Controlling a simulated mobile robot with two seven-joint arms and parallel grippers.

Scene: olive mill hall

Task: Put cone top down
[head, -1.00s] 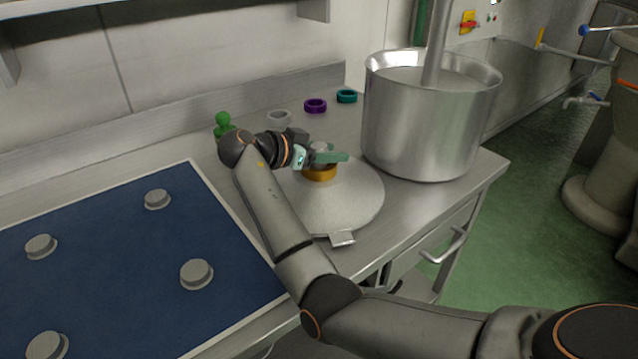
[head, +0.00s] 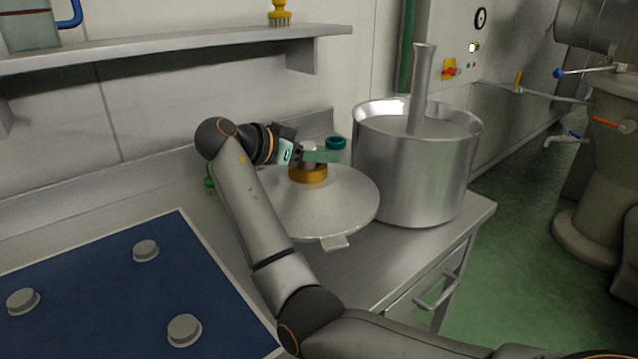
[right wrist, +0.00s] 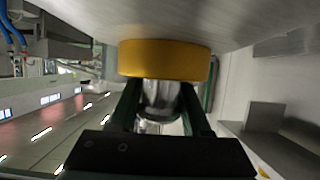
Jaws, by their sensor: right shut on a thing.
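The cone top (head: 335,212) is a wide, shallow grey metal cone with an orange collar (head: 308,174) and a metal knob above it. Its wide side faces down, and a small tab sticks out from its front rim. My right gripper (head: 312,156) is shut on the knob; the cone top hangs above the steel table (head: 410,250), just left of the pot. In the right wrist view the fingers (right wrist: 160,100) clasp the shiny knob, with the orange collar and grey cone surface beyond. My left gripper is not in view.
A large steel pot (head: 412,180) stands close right of the cone top. A blue mat (head: 90,285) with several grey round pieces covers the table's left. A shelf (head: 180,48) runs above. A green object (head: 209,184) is mostly hidden behind my arm.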

